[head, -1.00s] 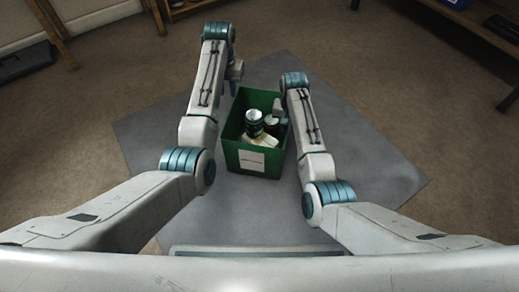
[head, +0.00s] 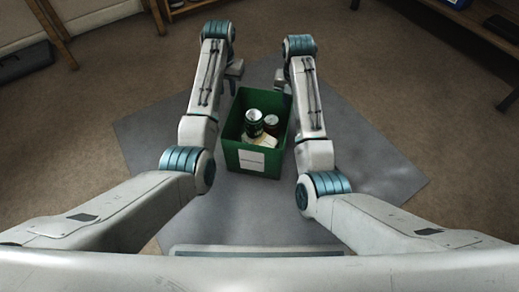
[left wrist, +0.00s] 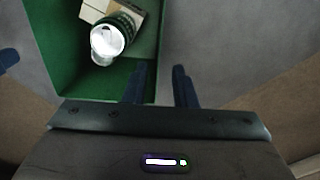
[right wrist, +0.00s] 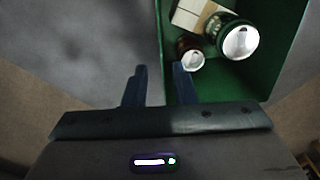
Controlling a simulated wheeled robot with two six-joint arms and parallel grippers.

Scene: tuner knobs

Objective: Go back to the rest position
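My left gripper (head: 234,80) is open and empty, beyond the far left side of the green bin (head: 256,161). My right gripper (head: 279,82) is open and empty, beyond the bin's far right side. Both wrist views show the fingers apart with nothing between them: the left (left wrist: 160,88) and the right (right wrist: 157,88). One finger in each view overlaps the bin's edge in the picture. Both forearms point forward, nearly parallel.
The bin holds a large green can (head: 254,117), a smaller dark can (head: 271,121) and pale boxes (head: 265,141). It stands on a grey mat (head: 365,165). A wooden shelf (head: 470,22) stands at the upper right.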

